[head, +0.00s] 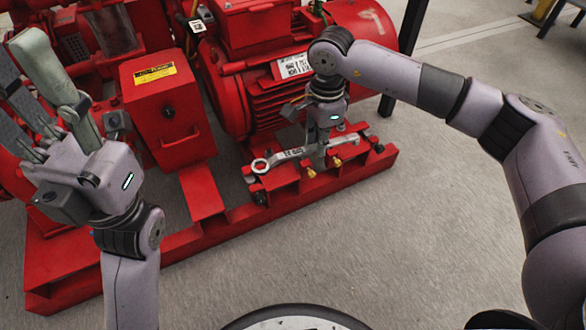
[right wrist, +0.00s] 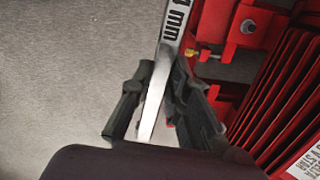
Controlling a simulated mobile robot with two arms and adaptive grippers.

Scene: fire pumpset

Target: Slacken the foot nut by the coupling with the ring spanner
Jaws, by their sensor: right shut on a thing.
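My right gripper (head: 322,150) points down over the near side of the red motor and is shut on the ring spanner (head: 285,157). The spanner is a silver bar lying roughly level, its ring end (head: 259,166) out to the left, over the motor's near-left foot area. In the right wrist view, the spanner shank (right wrist: 172,35), marked "mm", runs between the fingers (right wrist: 160,100). Whether the ring sits around a nut I cannot tell. A dark bolt head (head: 260,198) shows below the ring. My left gripper (head: 22,75) is raised, open and empty at far left.
The red motor (head: 270,95) and a red box-shaped guard (head: 165,115) with a yellow label stand on the red base frame (head: 340,183). Brass-coloured bolts (head: 311,172) stick out close to the right gripper. The grey floor (head: 400,240) in front is clear.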

